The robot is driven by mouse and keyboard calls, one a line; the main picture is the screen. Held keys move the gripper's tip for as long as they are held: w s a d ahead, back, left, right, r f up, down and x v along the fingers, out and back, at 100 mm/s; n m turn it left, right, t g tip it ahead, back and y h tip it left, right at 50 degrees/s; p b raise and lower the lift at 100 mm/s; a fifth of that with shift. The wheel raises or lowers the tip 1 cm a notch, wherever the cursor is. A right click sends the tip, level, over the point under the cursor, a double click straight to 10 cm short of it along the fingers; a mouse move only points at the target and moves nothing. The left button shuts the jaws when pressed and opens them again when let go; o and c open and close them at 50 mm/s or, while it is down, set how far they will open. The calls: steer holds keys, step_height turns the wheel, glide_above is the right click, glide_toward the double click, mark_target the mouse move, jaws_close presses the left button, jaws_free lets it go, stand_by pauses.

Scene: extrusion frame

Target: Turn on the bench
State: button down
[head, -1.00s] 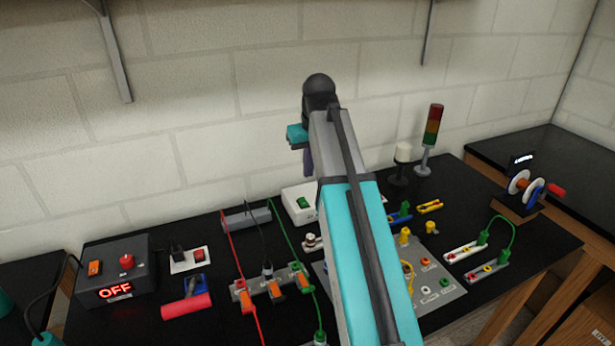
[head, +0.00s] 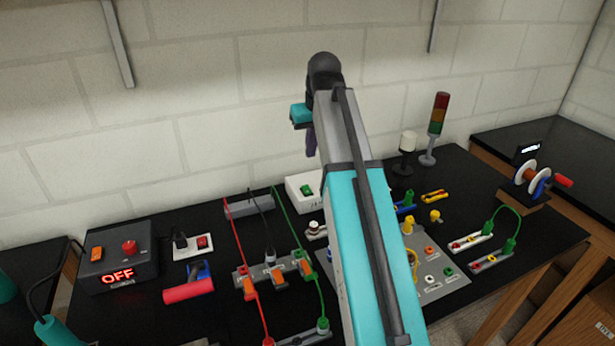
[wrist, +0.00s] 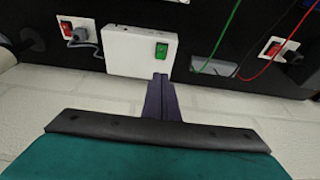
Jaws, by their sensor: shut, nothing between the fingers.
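A control box (head: 118,265) at the left of the black bench (head: 150,325) shows red "OFF" on its display. It has an orange switch (head: 96,254) and a red button (head: 130,247). A white box (head: 296,192) with a green rocker switch (head: 306,190) stands near the wall; the white box (wrist: 125,52) and green rocker (wrist: 161,50) also show in the wrist view. My gripper (head: 311,152) is shut and empty above the white box, apart from the wall. In the wrist view its purple fingers (wrist: 160,82) point toward the box, just below the green rocker.
A white outlet plate (head: 193,250) with a red switch and plug lies beside the control box. Red and green cables (head: 283,235) cross the bench. A signal tower (head: 435,125) stands at the back right. My arm hides the middle of the bench.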

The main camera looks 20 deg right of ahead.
mark_target(307, 190)
steer(key=shift+f, duration=0.1)
steer(key=shift+p+x, duration=1.95)
steer(key=shift+x, duration=4.95)
steer(key=shift+w, duration=0.15)
steer(key=shift+w+g+p, duration=0.1)
steer(key=shift+g+p, duration=0.2)
steer(key=shift+f, duration=0.15)
steer(key=shift+s, duration=0.3)
steer(key=shift+s, duration=0.65)
